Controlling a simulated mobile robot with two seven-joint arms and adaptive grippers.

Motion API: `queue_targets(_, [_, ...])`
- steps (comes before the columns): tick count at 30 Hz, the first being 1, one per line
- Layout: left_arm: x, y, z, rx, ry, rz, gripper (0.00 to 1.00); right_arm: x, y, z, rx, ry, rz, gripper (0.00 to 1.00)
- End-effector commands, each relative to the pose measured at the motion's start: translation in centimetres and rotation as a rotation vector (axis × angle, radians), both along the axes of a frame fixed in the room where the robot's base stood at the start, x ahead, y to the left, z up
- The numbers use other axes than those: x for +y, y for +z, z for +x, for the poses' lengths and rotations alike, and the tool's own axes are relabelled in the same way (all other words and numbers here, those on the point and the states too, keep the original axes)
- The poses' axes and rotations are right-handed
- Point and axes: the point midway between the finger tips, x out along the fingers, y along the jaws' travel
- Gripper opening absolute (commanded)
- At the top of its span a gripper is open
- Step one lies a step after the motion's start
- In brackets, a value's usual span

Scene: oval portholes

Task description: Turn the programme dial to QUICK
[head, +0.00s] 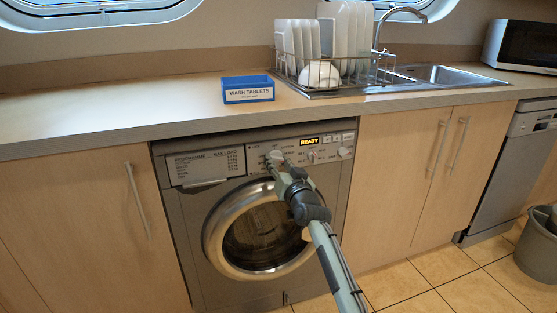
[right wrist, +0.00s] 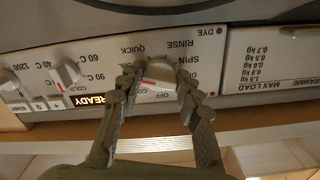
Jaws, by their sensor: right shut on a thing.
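The programme dial (right wrist: 161,70) is a pale round knob on the washing machine's panel, seen upside down in the right wrist view. Labels around it include QUICK, RINSE, SPIN and OFF. A red mark shows on or beside the knob, but I cannot tell exactly which label it points to. My right gripper (right wrist: 158,88) is shut on the dial, one finger on each side. In the head view my right gripper (head: 275,163) reaches the panel and partly hides the dial (head: 275,155). My left gripper is not in view.
The washing machine (head: 190,215) has a round door below the panel. A lit READY display (head: 309,141) and smaller knobs (head: 345,152) sit right of the dial. A blue WASH TABLETS box (head: 248,82) and a dish rack (head: 285,68) stand on the worktop (head: 130,100).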

Motion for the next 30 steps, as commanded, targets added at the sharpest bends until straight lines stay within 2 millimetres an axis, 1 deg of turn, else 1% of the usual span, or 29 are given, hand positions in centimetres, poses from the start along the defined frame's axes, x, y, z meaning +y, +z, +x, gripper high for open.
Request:
queue_targets(6, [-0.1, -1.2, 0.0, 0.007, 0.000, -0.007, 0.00, 0.1, 0.2, 0.0, 0.063, -0.001, 0.197, 0.06])
queue_targets(18, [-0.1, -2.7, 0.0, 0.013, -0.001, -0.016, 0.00, 0.2, 0.2, 0.0, 0.174, 0.000, 0.538, 0.06])
queue_targets(24, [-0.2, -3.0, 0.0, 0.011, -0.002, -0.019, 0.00, 0.2, 0.3, -0.1, 0.215, 0.000, 0.665, 0.06])
queue_targets(30, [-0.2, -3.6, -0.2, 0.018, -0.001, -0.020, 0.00, 0.3, 0.3, -0.1, 0.241, 0.001, 0.746, 0.06])
